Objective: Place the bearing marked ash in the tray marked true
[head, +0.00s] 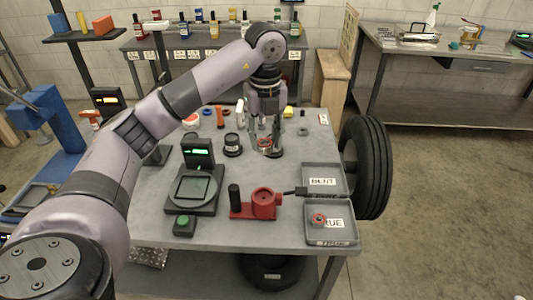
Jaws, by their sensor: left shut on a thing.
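My left gripper (264,138) points down over the far middle of the grey workbench (280,240). It is shut on a small ring-shaped part with a reddish rim (265,146), apparently a bearing, close to the bench top; a dark stand beside it makes the contact hard to see. No label on it can be read, so I cannot tell whether it is marked ash. The tray marked true (343,238) is at the front right corner, with a red-rimmed ring (318,220) in its left part. My right gripper is out of view.
Another tray, marked bent (336,170), lies behind the true tray. A red fixture (262,205) with a black handle stands left of the trays. A device with a lit display (198,152) and a black cylinder (232,144) stand farther left. Small parts line the back; a tyre (372,168) stands right.

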